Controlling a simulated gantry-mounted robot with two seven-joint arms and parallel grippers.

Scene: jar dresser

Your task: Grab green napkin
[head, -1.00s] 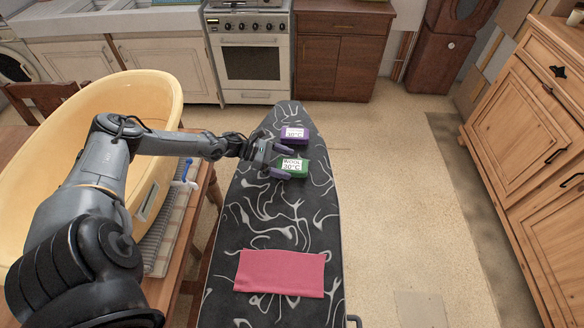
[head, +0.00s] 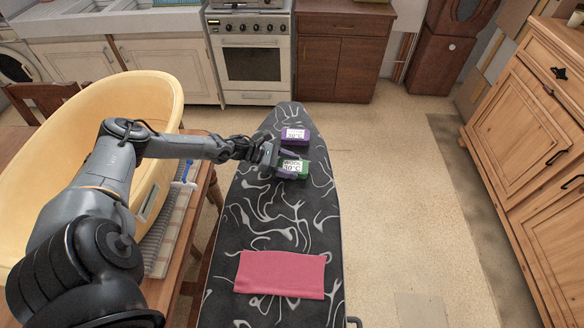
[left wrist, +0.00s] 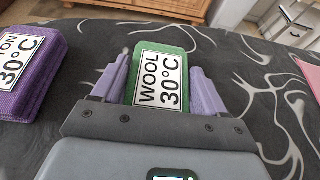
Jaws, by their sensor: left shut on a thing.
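The green napkin (head: 302,169) is a folded green block with a white label reading "WOOL 30°C". It lies on the black patterned ironing board (head: 262,215). My left gripper (head: 287,163) reaches in from the left and is shut on the green napkin. In the left wrist view the napkin (left wrist: 160,88) sits between the two purple fingers of my left gripper (left wrist: 162,66). The napkin's near end is hidden by the gripper body. I cannot tell that it is lifted off the board. My right gripper is not in view.
A purple folded napkin (head: 296,137) with a label lies just beyond the green one. A pink cloth (head: 280,274) lies flat at the board's near end. A yellow tub (head: 130,98) stands on a wooden table at left. Floor right of the board is clear.

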